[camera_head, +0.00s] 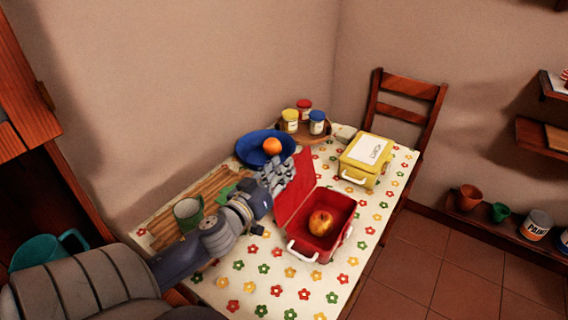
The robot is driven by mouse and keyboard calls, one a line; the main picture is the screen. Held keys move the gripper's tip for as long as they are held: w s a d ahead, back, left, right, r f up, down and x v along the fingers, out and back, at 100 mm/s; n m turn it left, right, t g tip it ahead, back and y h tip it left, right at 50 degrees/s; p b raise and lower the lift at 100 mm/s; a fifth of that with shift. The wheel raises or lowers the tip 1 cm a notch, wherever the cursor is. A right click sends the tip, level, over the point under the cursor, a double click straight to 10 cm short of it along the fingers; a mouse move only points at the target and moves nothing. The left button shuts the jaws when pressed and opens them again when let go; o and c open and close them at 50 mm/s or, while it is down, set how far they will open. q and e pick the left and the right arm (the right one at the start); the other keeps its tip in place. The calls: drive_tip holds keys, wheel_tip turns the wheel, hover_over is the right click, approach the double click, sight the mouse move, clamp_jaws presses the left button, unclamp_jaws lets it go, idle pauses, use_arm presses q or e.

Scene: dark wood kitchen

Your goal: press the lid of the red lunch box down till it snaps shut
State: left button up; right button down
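The red lunch box (338,241) stands on the flowered table with white handles at its sides. Its red lid (294,197) is raised at the box's left side, so the box is open. A red-yellow apple (321,222) lies inside. My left gripper (284,176) is at the left, outer side of the raised lid, close to its upper part. I cannot tell whether it touches the lid, nor whether its fingers are open or shut. My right gripper is not in view.
A yellow lunch box (364,161) stands shut behind the red one. A blue bowl (246,147) with an orange (272,146), several jars on a round board (326,134) and a green-and-white mug (188,212) share the table (262,282). The table's front part is clear.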

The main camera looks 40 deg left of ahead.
use_arm(q)
drive_tip(key=shift+w+r, duration=0.1)
drive_tip(key=shift+w, duration=0.45)
drive_tip(key=shift+w+a, duration=0.2)
drive_tip(key=shift+w, duration=0.3)
drive_tip(key=shift+c, duration=0.8)
clamp_jaws()
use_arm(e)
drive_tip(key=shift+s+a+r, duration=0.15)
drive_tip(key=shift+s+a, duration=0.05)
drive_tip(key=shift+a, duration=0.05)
